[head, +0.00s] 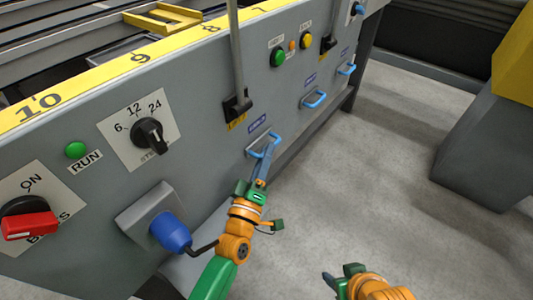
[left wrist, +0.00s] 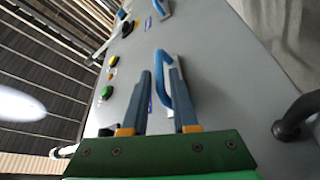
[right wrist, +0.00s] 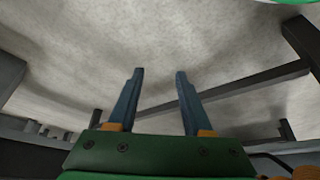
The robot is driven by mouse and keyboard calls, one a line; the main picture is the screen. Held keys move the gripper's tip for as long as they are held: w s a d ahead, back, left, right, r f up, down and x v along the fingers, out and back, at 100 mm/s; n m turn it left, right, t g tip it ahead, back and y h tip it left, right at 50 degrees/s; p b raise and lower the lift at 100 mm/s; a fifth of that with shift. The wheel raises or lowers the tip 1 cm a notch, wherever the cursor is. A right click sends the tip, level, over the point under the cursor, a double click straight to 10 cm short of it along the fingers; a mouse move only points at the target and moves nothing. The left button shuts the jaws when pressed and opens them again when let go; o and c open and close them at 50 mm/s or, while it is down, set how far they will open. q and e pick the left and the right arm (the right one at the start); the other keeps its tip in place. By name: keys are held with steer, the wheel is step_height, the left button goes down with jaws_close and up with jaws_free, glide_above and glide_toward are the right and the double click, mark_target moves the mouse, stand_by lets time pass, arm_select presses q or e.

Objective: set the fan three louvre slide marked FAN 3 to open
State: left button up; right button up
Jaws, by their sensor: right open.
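Blue louvre handles sit along the grey front panel: a near one (head: 268,141), a middle one (head: 315,101) and a far one (head: 347,70). Each has a small blue label above it; the lettering is too small to read, so I cannot tell which is FAN 3. My left gripper (head: 265,160) is at the near handle. In the left wrist view its fingers (left wrist: 160,75) are apart, with the near handle (left wrist: 163,60) showing between and just beyond them; contact is unclear. My right gripper (head: 335,277) is open and empty over the floor, also in the right wrist view (right wrist: 159,75).
A black lever switch (head: 238,106) stands above the near handle. A blue plug (head: 170,232), a rotary dial (head: 150,135) and a red switch (head: 30,225) are on the panel to the left. Green (head: 278,57) and yellow (head: 305,41) buttons are farther along.

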arm_select(q)
steer(key=shift+w+d+r, duration=0.1)
steer(key=shift+w+d, duration=0.05)
steer(key=shift+w, duration=0.3)
arm_select(e)
steer(key=shift+w+a+r+t, duration=0.15)
steer(key=shift+w+r+t, duration=0.1)
steer(key=shift+w, duration=0.25)
steer(key=shift+w+a+r+t, duration=0.1)
steer(key=shift+w+r+t, duration=0.15)
steer(key=shift+w, duration=0.25)
arm_select(q)
steer(key=shift+c, duration=0.2)
jaws_close()
arm_select(e)
steer(key=shift+f, duration=0.1)
